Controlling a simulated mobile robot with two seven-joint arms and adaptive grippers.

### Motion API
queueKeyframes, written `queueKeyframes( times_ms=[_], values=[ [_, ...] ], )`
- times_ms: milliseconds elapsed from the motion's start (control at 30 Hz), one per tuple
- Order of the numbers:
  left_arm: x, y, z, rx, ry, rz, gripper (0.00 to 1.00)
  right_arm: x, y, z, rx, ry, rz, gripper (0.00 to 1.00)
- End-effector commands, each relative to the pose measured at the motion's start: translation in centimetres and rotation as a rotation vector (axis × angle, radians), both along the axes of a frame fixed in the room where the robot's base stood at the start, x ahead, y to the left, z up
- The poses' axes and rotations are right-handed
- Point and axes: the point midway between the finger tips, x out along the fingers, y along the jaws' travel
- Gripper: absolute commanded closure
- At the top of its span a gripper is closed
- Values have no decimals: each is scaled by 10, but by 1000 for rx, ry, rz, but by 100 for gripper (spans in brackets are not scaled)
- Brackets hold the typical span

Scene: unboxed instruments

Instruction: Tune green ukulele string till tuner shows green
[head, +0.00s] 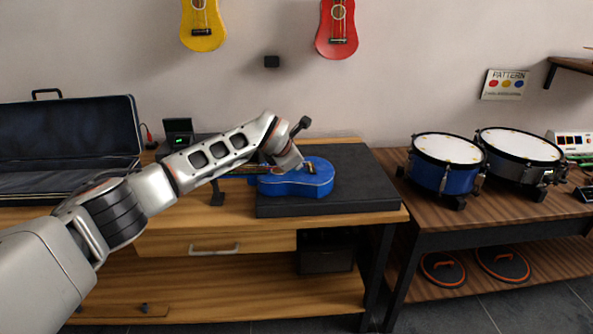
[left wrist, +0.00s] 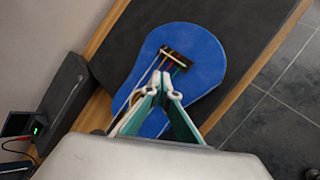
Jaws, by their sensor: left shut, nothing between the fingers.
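A blue ukulele (head: 312,184) lies flat on a dark mat (head: 368,180) on the wooden bench. It also fills the middle of the left wrist view (left wrist: 203,52), with its dark bridge and thin strings showing.
An open dark case (head: 70,140) lies at the left. A black neck rest (head: 217,193) stands on the bench. Yellow (head: 203,28) and red (head: 337,32) ukuleles hang on the wall. Drums (head: 448,150) stand on the right table. The mat's right part is bare.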

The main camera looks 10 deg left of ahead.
Motion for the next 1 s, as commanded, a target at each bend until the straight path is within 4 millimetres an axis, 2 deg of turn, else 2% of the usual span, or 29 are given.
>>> queueKeyframes(
  times_ms=[400,767,1000],
  values=[
    [0,1,16,1,-2,1,100,5,0,11,0,-15,0,77],
    [0,0,15,0,0,0,100,4,0,8,-2,-10,0,77],
    [0,0,35,0,-4,1,100,8,0,19,-2,-22,0,77]
  ],
)
